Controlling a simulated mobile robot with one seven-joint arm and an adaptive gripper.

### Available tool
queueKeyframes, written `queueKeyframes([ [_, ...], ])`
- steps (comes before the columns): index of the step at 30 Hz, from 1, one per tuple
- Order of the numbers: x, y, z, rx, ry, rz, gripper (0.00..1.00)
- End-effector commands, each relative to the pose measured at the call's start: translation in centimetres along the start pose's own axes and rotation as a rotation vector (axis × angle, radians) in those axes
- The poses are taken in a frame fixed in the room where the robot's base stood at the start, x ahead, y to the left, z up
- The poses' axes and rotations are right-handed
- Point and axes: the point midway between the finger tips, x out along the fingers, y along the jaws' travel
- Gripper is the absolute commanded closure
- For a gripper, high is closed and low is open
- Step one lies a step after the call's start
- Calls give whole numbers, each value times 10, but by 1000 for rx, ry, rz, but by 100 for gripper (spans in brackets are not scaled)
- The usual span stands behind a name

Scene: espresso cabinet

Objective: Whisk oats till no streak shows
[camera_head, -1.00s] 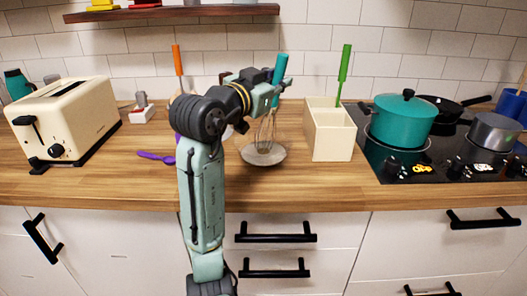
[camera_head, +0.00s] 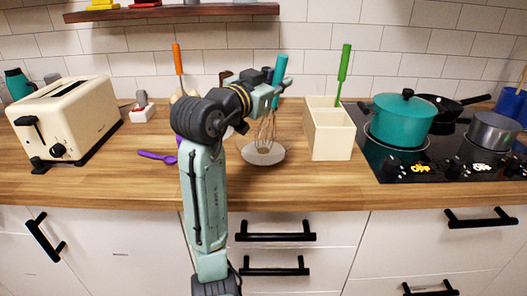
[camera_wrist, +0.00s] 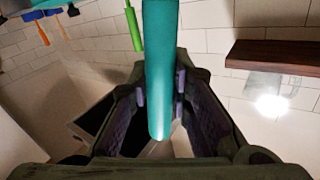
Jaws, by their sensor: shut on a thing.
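My gripper (camera_head: 276,90) is shut on the teal handle of a whisk (camera_head: 280,67). The handle also shows between the jaws in the wrist view (camera_wrist: 160,70). The whisk leans slightly, its wire end down at a shallow grey dish (camera_head: 277,157) on the wooden counter. The wires overlap the dish; whether they touch its bottom I cannot tell. Oats and streaks are too small to make out.
A cream utensil box (camera_head: 332,143) with a green-handled tool (camera_head: 344,66) stands close right of the dish. The hob with a teal pot (camera_head: 402,122) is farther right. A purple spoon (camera_head: 157,157) and cream toaster (camera_head: 75,120) are at left. Front counter is clear.

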Motion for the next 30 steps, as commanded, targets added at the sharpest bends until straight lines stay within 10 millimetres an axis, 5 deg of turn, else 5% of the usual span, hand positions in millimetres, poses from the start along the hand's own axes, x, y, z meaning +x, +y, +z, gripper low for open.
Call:
queueKeyframes([
  [21,-1,-13,-65,1,0,0,100],
  [30,-1,-14,-68,0,0,0,100],
])
